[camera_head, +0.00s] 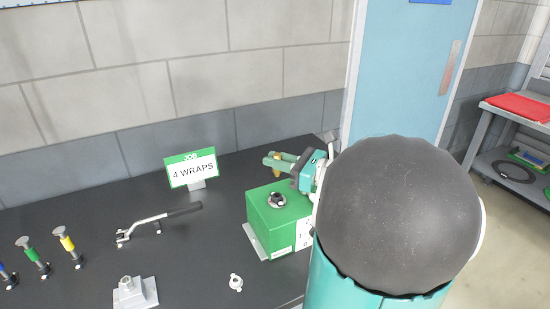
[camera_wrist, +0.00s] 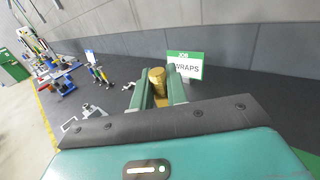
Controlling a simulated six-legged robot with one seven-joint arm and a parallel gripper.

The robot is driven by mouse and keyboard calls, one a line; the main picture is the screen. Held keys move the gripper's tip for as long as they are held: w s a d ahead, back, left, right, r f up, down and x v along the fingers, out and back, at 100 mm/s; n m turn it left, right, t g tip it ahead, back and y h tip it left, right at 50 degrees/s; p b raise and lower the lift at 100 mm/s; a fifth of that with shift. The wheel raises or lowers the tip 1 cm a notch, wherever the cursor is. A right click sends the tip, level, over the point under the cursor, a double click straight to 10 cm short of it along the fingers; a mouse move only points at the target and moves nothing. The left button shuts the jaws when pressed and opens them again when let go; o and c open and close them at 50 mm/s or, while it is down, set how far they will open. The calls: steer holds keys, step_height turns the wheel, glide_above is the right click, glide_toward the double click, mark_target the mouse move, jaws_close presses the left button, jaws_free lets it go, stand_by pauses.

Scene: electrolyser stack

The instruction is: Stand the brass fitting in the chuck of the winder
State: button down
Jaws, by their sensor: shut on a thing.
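My gripper (camera_head: 280,162) is shut on the brass fitting, which shows between the two green fingers in the wrist view (camera_wrist: 157,78). In the head view the fingers hide most of the fitting. The winder is a green box (camera_head: 268,232) on the dark bench, with a dark round chuck (camera_head: 277,200) on its top. In the head view my gripper appears above and a little behind the chuck, apart from it. The chuck looks empty. In the wrist view the winder is not clearly seen.
A "JOB 4 WRAPS" sign (camera_head: 191,170) stands at the back of the bench. A wall rises behind.

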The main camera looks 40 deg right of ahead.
steer(key=shift+w, duration=0.1)
steer(key=shift+s, duration=0.2)
steer(key=shift+f, duration=2.55)
steer(key=shift+f, duration=1.05)
steer(key=c, duration=1.3)
jaws_free()
